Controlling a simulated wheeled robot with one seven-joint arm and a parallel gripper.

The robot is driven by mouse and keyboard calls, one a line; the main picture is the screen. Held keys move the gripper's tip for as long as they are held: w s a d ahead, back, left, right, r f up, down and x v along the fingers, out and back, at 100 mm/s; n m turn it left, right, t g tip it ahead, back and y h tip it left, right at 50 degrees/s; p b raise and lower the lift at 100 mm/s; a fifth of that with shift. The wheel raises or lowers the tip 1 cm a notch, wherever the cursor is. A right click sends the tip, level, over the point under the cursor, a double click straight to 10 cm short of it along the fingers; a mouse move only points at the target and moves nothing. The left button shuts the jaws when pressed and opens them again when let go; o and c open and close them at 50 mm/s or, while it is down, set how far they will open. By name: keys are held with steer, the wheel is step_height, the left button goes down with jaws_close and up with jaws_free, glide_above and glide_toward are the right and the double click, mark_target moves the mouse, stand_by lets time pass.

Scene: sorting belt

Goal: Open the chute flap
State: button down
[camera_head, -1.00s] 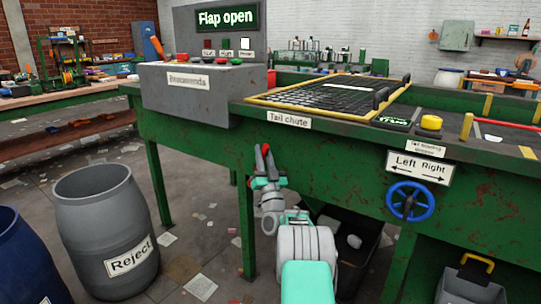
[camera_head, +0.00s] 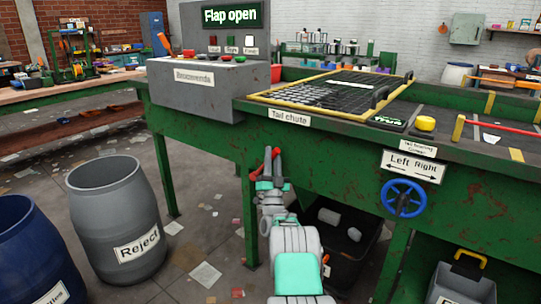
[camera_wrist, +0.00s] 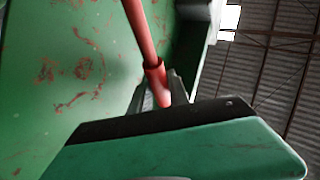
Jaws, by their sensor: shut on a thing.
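The tail chute is marked by a white "Tail chute" label (camera_head: 289,117) on the green side of the belt frame, in the head view. A red lever (camera_head: 275,153) stands beside the frame's corner below that label. It also shows as a red rod (camera_wrist: 146,35) in the wrist view. My gripper (camera_head: 269,174) is shut on the red lever, low beside the frame. In the wrist view the rod's lower end meets the grey jaws (camera_wrist: 160,92). The sign (camera_head: 232,15) on the console reads "Flap open". The flap itself is not clearly visible.
A grey "Reject" barrel (camera_head: 120,215) and a blue barrel (camera_head: 35,250) stand at the left. A dark bin (camera_head: 345,245) with grey pieces is under the frame. A blue handwheel (camera_head: 403,198) is at the right. The floor between barrel and frame has scattered papers.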

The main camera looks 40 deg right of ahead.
steer(key=shift+f, duration=0.1)
steer(key=c, duration=1.3)
jaws_free()
steer(key=shift+o, duration=0.2)
steer(key=b+v, duration=0.4)
steer(key=v, duration=0.3)
steer(key=shift+s+a+f, duration=0.15)
steer(key=shift+s+f, duration=0.1)
steer(key=shift+f, duration=0.05)
